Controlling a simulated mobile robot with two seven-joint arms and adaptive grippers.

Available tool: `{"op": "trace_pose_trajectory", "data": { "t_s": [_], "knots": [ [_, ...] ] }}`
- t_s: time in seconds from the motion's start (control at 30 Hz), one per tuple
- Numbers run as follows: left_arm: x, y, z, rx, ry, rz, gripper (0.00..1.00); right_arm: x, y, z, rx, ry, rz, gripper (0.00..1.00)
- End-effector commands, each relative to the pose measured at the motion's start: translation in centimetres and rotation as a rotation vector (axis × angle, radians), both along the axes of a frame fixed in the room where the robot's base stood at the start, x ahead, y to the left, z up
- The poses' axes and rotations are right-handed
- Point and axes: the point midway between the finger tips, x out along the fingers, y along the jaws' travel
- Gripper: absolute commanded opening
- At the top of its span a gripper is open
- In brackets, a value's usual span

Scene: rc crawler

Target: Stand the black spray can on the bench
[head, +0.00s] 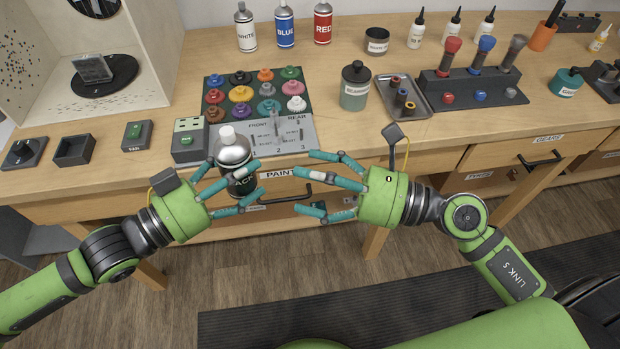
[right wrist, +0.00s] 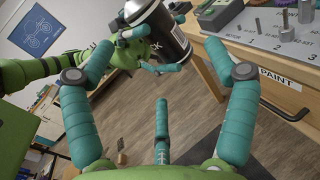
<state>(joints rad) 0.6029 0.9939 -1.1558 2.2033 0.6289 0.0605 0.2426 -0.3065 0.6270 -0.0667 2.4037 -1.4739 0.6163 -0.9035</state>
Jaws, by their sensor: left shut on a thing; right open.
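The black spray can (head: 233,152) has a white cap and a silver shoulder. My left gripper (head: 232,178) is shut on the can and holds it roughly upright, leaning slightly, in front of the bench's front edge. The can also shows in the right wrist view (right wrist: 152,28), with the left fingers around it. My right gripper (head: 325,186) is open and empty just right of the can, its fingers pointing toward it. The can's lower part is partly hidden by the left fingers. The wooden bench (head: 347,144) lies behind both grippers.
A board with coloured knobs (head: 240,93) and a grey plate (head: 290,135) sit behind the can. White, blue (head: 284,25) and red (head: 322,24) spray cans stand at the back. A metal tray (head: 405,97) is to the right. The drawer labelled PAINT (head: 281,174) is below.

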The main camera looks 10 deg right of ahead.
Motion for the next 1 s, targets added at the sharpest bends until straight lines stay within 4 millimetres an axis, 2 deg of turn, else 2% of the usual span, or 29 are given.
{"op": "trace_pose_trajectory", "data": {
  "t_s": [0.13, 0.37, 0.8, 1.0],
  "knots": [
    [0.0, 0.0, 0.1, -0.001, -0.002, 0.0, 0.2, -1.1, 0.6, 0.8, -0.055, -0.07, 0.029, 0.86],
    [0.0, 0.0, 0.1, -0.001, -0.002, 0.0, 0.2, -0.7, 1.5, 0.9, -0.056, -0.077, 0.03, 0.86],
    [0.0, 0.0, 0.1, -0.001, -0.002, 0.0, 0.2, 3.0, 8.4, 1.0, -0.05, -0.075, 0.029, 0.86],
    [0.0, 0.0, 0.1, -0.001, -0.002, 0.0, 0.2, 4.2, 10.5, 0.9, -0.053, -0.073, 0.028, 0.86]
  ]
}}
